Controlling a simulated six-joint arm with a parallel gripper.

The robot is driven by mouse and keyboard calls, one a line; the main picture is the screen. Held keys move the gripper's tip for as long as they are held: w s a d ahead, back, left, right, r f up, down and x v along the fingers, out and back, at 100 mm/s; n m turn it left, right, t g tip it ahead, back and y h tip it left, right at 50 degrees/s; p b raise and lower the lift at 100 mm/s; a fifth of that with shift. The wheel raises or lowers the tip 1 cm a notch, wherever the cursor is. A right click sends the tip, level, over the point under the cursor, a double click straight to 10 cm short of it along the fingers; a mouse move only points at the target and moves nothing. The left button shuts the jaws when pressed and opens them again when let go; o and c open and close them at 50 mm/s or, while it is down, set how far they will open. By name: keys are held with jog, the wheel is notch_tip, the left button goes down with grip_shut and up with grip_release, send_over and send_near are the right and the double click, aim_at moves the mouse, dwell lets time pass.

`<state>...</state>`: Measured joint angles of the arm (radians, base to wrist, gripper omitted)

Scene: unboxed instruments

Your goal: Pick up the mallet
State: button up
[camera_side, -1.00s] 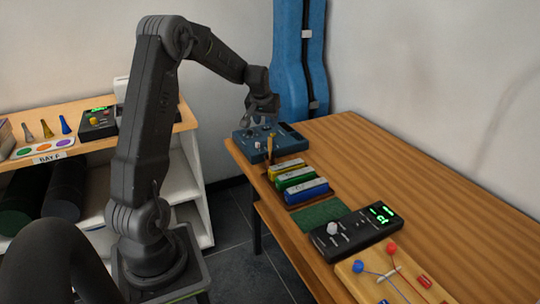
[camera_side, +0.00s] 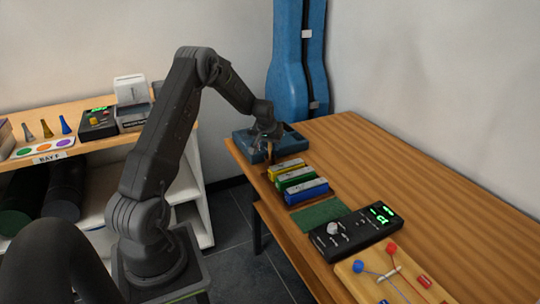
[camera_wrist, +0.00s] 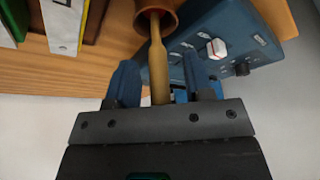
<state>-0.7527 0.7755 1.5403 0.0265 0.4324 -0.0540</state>
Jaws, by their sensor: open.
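My gripper (camera_wrist: 160,68) is open. In the side view my gripper (camera_side: 267,138) is low over the far-left end of the table, just above the small brown holder and mallet (camera_side: 269,152). The mallet is partly hidden there by the gripper.
A blue knobbed box (camera_wrist: 240,45) lies close beside the holder. Yellow (camera_side: 286,168), green (camera_side: 297,179) and blue (camera_side: 307,190) blocks with pale tops line up nearer the camera.

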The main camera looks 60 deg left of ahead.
aim_at(271, 159)
jog(key=shift+w+a+f, duration=0.1)
jog(key=shift+f, duration=0.2)
jog(key=shift+c, duration=0.3)
grip_shut()
jog(key=shift+r, duration=0.1)
jog(key=s+a+r, duration=0.4)
jog(key=s+r, duration=0.6)
jog(key=s, duration=0.1)
jog(key=shift+r, duration=0.4)
